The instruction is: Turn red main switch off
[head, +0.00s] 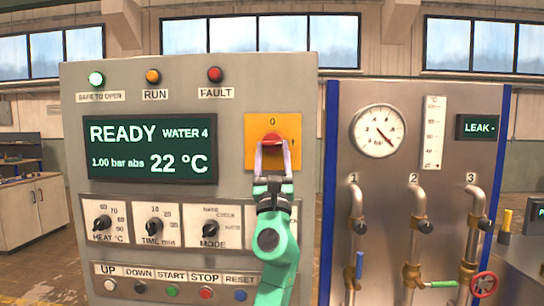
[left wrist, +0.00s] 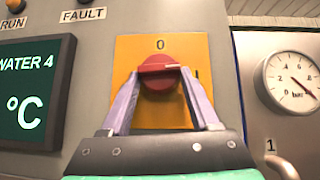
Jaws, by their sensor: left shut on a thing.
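The red main switch (head: 273,136) is a round knob with a bar handle on a yellow plate (head: 252,125) on the grey control panel. The plate has a 0 at its top and an I mark at its right. In the left wrist view the red switch (left wrist: 158,80) has its handle lying about level, with a pale mark at its right end, toward the I. My left gripper (head: 272,147) comes from below and is shut on the switch handle. In the wrist view its two fingers (left wrist: 160,74) touch the handle's left and right ends. My right gripper is not in view.
Dials, including the MODE knob (head: 210,226), and several push buttons lie below. At right are a pressure gauge (head: 378,131) and pipes with valves.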

